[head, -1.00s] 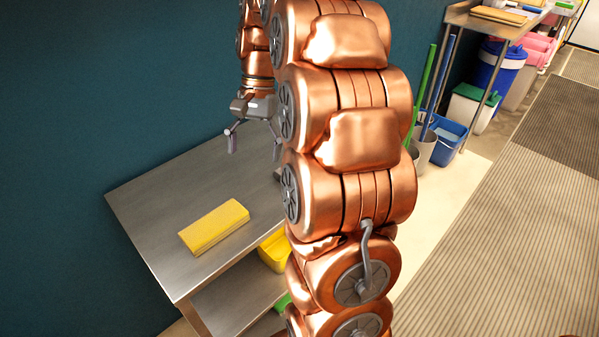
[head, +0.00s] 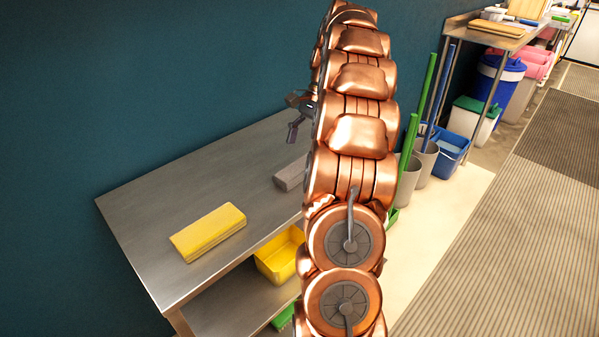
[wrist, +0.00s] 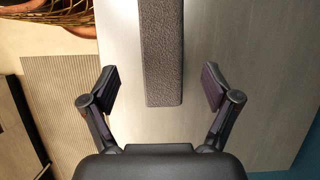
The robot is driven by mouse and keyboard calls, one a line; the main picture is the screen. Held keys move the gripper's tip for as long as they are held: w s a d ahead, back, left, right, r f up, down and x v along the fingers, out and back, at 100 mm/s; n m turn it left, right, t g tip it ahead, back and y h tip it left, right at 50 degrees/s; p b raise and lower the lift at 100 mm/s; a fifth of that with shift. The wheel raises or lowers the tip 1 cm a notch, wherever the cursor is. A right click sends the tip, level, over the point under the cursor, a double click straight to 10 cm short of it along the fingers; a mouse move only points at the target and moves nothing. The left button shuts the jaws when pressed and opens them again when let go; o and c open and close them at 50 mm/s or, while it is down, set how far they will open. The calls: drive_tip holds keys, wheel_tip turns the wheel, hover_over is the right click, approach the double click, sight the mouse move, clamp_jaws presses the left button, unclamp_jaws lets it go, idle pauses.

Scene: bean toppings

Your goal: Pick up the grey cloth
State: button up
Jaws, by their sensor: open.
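The grey cloth (head: 291,173) is a thick, block-like piece lying on the steel table (head: 150,215). In the head view my arm hides its right end. In the wrist view the cloth (wrist: 162,55) runs from the top edge down between my fingers, with its near end at about fingertip level. My gripper (wrist: 162,88) is open, with one finger on each side of the cloth's line and a gap on both sides. In the head view the gripper (head: 295,122) hangs above the table, beyond the cloth, and is partly hidden by my arm.
A yellow cloth (head: 208,232) lies on the table's front left. A yellow bin (head: 280,256) sits on the shelf below. Blue and grey buckets (head: 449,150) with green and blue poles stand right of the table. A teal wall (head: 130,90) borders the back.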

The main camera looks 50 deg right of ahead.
sight(299, 165)
drive_tip(key=shift+x, duration=2.9)
drive_tip(key=shift+w+d, duration=0.1)
drive_tip(key=shift+w, duration=0.1)
drive_tip(key=c, duration=1.2)
drive_tip(key=shift+c, duration=0.2)
drive_tip(key=shift+r, duration=1.8)
drive_tip(key=s+a, duration=0.4)
drive_tip(key=s, duration=0.3)
drive_tip(key=s+a+r, duration=0.1)
drive_tip(key=s+a, duration=0.2)
drive_tip(key=s, duration=0.4)
drive_tip(key=shift+a+b, duration=0.35)
drive_tip(key=shift+b, duration=0.1)
drive_tip(key=shift+r, duration=0.15)
